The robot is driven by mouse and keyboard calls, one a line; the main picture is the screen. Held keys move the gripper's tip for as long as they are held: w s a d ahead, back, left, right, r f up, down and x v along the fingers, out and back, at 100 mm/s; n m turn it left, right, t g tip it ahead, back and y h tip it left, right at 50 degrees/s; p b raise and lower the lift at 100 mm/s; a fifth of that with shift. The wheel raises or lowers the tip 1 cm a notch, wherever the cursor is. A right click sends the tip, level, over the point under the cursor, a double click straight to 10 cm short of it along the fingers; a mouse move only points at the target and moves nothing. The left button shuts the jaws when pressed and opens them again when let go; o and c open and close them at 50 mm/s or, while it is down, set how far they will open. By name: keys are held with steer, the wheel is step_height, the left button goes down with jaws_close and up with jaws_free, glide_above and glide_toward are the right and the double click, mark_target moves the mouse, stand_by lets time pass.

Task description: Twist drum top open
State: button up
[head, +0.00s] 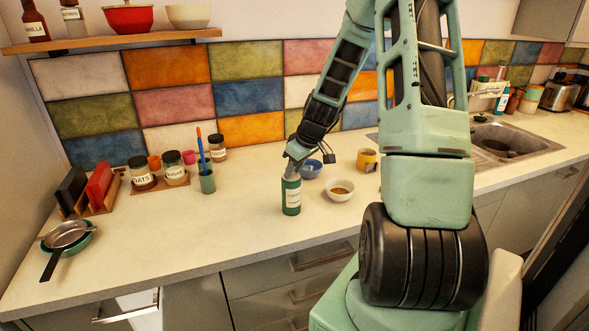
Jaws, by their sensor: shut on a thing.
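A dark green drum-like canister (291,200) with a pale label stands upright on the counter, in the middle of the head view. The print on the label is too small to read surely. Its top (292,180) looks grey and sits at the upper end of the canister. My gripper (294,168) reaches down from above and is shut on the top. The fingertips are small here and partly merge with the top, so the exact contact is hard to see. I cannot tell whether the top has turned.
A yellow mug (367,160) stands farther right. A green cup with utensils (207,183) is to the left. The front counter is clear.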

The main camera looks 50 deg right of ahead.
steer(key=shift+d+n+y, duration=0.15)
steer(key=shift+n+y, duration=0.35)
steer(key=shift+n, duration=0.9)
steer(key=shift+d+n+g+y+p, duration=0.1)
steer(key=shift+n+g+y+p, duration=0.35)
steer(key=shift+n, duration=1.05)
steer(key=shift+t+p, duration=0.25)
steer(key=shift+p, duration=0.05)
steer(key=shift+w+d+n+y+p, duration=0.1)
steer(key=shift+n+y+p, duration=0.25)
steer(key=shift+n, duration=0.15)
steer(key=shift+d+n+g+p, duration=0.1)
steer(key=shift+n+g+p, duration=0.45)
steer(key=shift+n, duration=0.35)
steer(key=shift+w+y, duration=0.1)
steer(key=shift+y, duration=0.2)
steer(key=shift+w+n+g+y+p, duration=0.1)
steer(key=shift+n+g+y+p, duration=0.25)
steer(key=shift+n+p, duration=1)
steer(key=shift+n+b, duration=0.25)
steer(key=shift+b, duration=0.05)
